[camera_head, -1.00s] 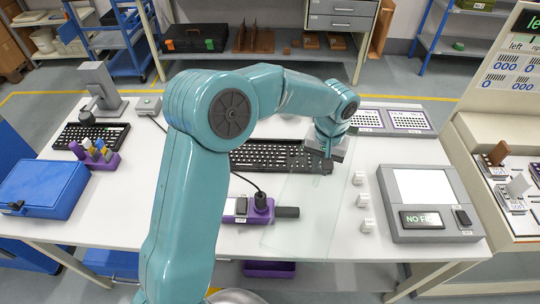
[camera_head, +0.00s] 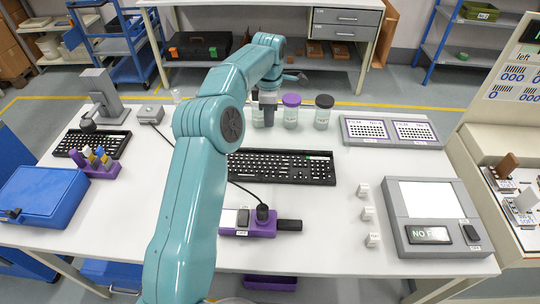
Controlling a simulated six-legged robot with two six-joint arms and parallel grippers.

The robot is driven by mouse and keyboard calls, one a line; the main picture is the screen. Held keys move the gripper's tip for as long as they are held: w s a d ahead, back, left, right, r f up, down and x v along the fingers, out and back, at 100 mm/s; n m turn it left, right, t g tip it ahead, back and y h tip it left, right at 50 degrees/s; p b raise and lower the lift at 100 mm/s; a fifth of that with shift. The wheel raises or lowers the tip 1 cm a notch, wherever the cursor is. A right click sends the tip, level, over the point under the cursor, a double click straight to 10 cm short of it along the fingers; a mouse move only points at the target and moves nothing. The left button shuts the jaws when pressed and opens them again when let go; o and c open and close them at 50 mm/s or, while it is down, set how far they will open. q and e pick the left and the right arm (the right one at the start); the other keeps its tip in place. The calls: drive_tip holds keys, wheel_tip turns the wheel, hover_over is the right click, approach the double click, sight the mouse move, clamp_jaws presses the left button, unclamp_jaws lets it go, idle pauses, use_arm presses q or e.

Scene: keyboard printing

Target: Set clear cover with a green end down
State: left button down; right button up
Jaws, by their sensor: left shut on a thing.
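My left gripper (camera_head: 268,98) points down beyond the keyboard, in front of the leftmost of the jars. Its jaws are shut. The clear cover, a pale see-through sheet, hung under this gripper a second ago; its outline and green end cannot be made out against the white table now. The black keyboard (camera_head: 280,167) lies in the middle of the table, with a small green mark near its upper right corner. My left arm hides the keyboard's left end. My right gripper does not show.
A jar with a purple lid (camera_head: 291,114) and one with a black lid (camera_head: 325,115) stand beside the gripper. A purple holder (camera_head: 262,226), small white cubes (camera_head: 367,213), a grey device (camera_head: 433,239) and a film panel (camera_head: 392,131) stand around. Free white table lies right of the keyboard.

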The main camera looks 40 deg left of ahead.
use_arm(q)
wheel_tip(320, 180, down, 14)
drive_tip(key=shift+w+r+p, duration=0.1)
drive_tip(key=shift+r+p, duration=0.1)
drive_tip(key=shift+p, duration=0.55)
drive_tip(key=shift+f, duration=0.1)
drive_tip(key=shift+f+b, duration=0.65)
drive_tip(key=c, duration=1.1)
unclamp_jaws()
drive_tip(key=shift+r, duration=0.15)
